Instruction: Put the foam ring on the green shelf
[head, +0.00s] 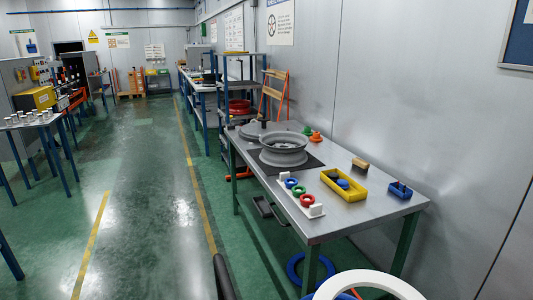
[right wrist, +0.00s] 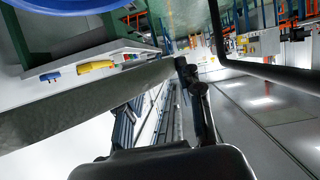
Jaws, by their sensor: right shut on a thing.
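A large white ring (head: 372,283), which I take for the foam ring, is cut by the bottom edge of the head view at the right, in front of the near table end. My right gripper (right wrist: 190,75) shows dark in the right wrist view and is shut on the ring; the contact itself is hard to make out. The ring's hold point is outside the head view. I cannot make out a green shelf. My left gripper is not in view.
A steel table (head: 365,208) with green legs carries wheel rims (head: 284,150), a yellow tray (head: 345,185), a blue box (head: 401,191) and small coloured rings. A blue ring (head: 294,270) is low by the near table leg.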

